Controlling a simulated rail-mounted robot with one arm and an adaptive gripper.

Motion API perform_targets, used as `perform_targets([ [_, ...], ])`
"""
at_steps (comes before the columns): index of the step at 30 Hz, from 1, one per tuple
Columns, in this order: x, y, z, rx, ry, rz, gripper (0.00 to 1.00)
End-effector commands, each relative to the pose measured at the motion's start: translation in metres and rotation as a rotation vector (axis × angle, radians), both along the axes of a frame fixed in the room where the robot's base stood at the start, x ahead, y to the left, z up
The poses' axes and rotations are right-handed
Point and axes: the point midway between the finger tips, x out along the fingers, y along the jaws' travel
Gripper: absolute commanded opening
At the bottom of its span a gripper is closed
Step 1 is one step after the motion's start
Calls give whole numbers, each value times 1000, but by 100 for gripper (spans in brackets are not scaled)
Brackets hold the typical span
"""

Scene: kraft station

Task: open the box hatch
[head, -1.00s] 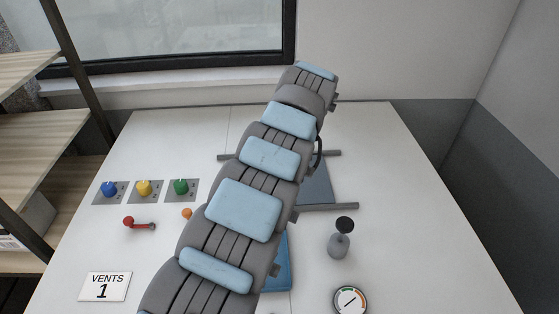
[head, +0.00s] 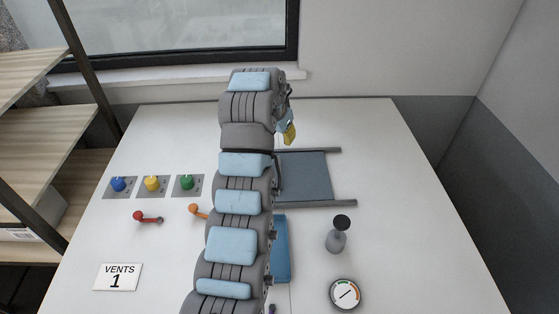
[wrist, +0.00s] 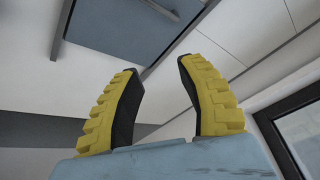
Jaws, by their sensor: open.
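A blue-grey flat panel (head: 306,176) lies between two grey rails on the white board, right of my arm in the head view. It also shows at the top of the wrist view (wrist: 135,28). A bright blue block (head: 281,250) is partly hidden behind my arm; I cannot tell which of these is the box hatch. My gripper (wrist: 158,72) is open with yellow, black-padded fingers apart and nothing between them. In the head view only a bit of my gripper (head: 289,131) shows, near the panel's far rail. It looks apart from the panel.
Blue, yellow and green knobs (head: 152,184), a red lever (head: 147,217) and an orange lever (head: 198,210) are at left, above a VENTS 1 label (head: 118,277). A grey plunger with a black top (head: 338,236) and a gauge (head: 346,293) are at right. A window (head: 180,30) is behind.

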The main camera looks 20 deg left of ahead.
Motion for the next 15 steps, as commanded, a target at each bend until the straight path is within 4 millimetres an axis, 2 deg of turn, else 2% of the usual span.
perform_targets([
  [3, -11, 9, 2, -109, -8, 224, 39],
  [9, -29, 21, -1, -250, -9, 525, 39],
  [15, -37, 25, -5, -305, -7, 651, 39],
])
